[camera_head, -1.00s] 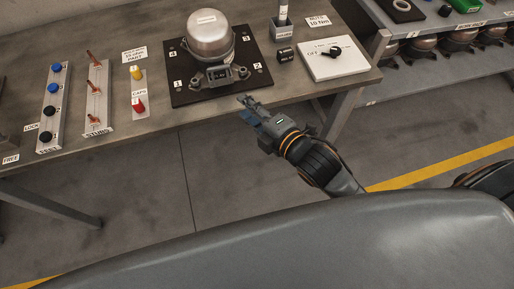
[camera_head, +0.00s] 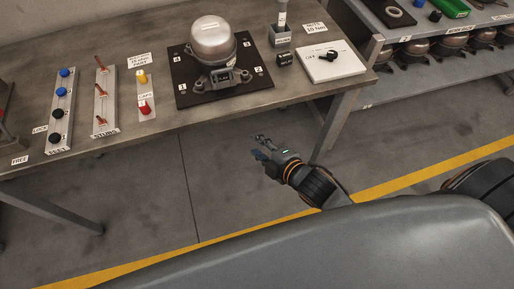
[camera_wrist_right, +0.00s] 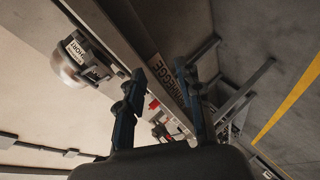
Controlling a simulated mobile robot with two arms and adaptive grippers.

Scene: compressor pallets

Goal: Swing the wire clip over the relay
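The compressor (camera_head: 213,38), a silvery dome, stands on a black plate (camera_head: 190,97) on the workbench. The dark relay (camera_head: 222,77) sits low on its front side. The wire clip is too small to make out, so I cannot tell its position against the relay. My right gripper (camera_head: 261,147) is off the front edge of the bench, apart from the compressor and empty. In the right wrist view its two fingers (camera_wrist_right: 165,88) are spread, and the compressor (camera_wrist_right: 70,68) is off to the left. My left gripper is not in view.
On the bench stand a strip with blue and black knobs (camera_head: 60,112), a strip with copper-coloured pieces (camera_head: 104,97) and a stand with yellow and red caps (camera_head: 146,93). A white box with a black knob (camera_head: 338,66) is on the right. Floor is free before the bench.

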